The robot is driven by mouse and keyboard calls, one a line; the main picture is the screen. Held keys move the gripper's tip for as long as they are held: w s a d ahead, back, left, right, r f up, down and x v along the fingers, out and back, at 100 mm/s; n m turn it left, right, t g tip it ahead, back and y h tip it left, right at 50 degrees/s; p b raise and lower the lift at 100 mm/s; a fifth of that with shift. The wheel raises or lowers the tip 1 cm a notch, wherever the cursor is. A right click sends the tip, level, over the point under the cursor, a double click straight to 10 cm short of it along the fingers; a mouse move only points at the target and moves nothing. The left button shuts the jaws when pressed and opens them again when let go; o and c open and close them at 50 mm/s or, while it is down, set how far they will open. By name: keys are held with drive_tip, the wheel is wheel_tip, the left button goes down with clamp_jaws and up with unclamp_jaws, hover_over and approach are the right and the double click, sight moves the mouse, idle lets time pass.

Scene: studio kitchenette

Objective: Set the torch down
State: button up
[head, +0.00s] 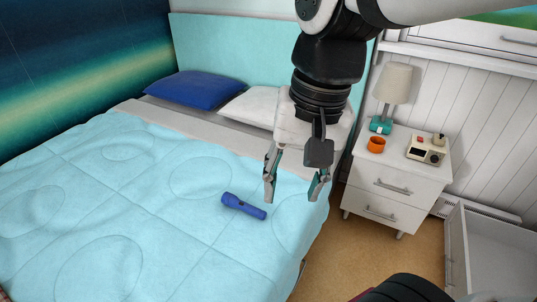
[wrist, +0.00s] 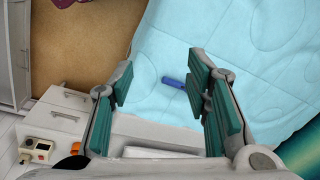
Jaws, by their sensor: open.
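A blue torch (head: 243,206) lies on the light blue quilt (head: 150,215) of the bed, near the bed's right side. My gripper (head: 292,198) is open and empty, above the bed to the right of the torch in the head view. In the wrist view, the torch (wrist: 173,83) shows between the open fingers of my gripper (wrist: 160,85), nearer the right finger, which hides its right end. It looks apart from both fingers.
A white nightstand (head: 389,183) stands right of the bed, holding a lamp (head: 394,84), an orange cup (head: 376,144) and a cream device (head: 426,150). An open white drawer (head: 490,250) is at the lower right. Most of the quilt is clear.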

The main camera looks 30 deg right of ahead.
drive_tip(key=s+d+f+n+h, duration=0.1)
drive_tip(key=s+n, duration=0.5)
drive_tip(key=s, duration=0.3)
drive_tip(key=shift+f, duration=0.1)
wheel_tip(320, 180, up, 16)
drive_tip(key=t+p, duration=0.3)
drive_tip(key=p, duration=1.1)
